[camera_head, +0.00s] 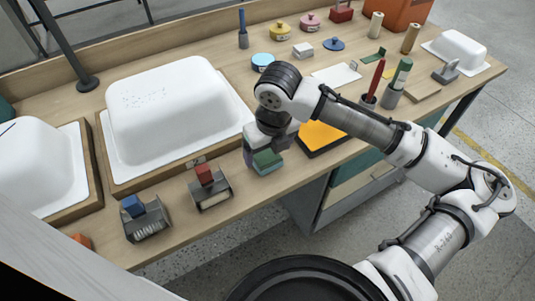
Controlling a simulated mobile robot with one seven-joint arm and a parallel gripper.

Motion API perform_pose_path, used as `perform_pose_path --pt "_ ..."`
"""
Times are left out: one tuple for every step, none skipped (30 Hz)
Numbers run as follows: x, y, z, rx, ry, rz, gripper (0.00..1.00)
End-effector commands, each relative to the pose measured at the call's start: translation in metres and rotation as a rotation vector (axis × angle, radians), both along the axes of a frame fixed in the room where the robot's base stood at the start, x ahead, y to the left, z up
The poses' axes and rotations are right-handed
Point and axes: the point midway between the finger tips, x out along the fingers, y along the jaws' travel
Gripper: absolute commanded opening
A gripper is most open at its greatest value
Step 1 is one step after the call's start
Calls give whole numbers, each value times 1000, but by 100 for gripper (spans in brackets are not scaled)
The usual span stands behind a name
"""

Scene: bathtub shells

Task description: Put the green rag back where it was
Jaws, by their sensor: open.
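A small green folded block (267,158), which looks like the green rag, sits at the table's front edge on top of a grey-purple piece that I cannot make out well. My gripper (270,147) points down right at it, just behind and above. The fingers are dark and partly hidden by my wrist, so I cannot tell whether they touch the green block. The jaws are open.
Similar grey holders with a red block (203,173) and a blue block (132,206) stand to the left along the front edge. White tub shells (165,105) lie behind them. A black-edged orange tray (320,136) is right of my gripper. Bottles and pots stand farther back.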

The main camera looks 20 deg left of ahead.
Motion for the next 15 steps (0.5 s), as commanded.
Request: perform_pose_path --pt "-1 -1 12 1 -4 1 83" --pt "-1 -2 19 1 -3 0 83" --pt "-2 -3 28 1 -4 1 83" --pt "-3 -4 34 2 -4 1 83" --pt "-3 -4 41 0 -3 0 83" --pt "-4 -5 49 1 -3 0 83" --pt "-5 -6 55 1 -2 0 83" --pt "-5 -7 60 0 -3 0 83" --pt "-6 -7 66 2 -1 0 83" --pt "-6 -8 71 0 -1 -1 83" --pt "-6 -9 74 0 -1 -1 83" --pt "-7 -9 79 0 -1 -1 83" --pt "-7 -9 81 -1 -1 -1 83" --pt "-7 -10 84 0 -1 0 83" --pt "-8 -10 86 0 -1 0 83"
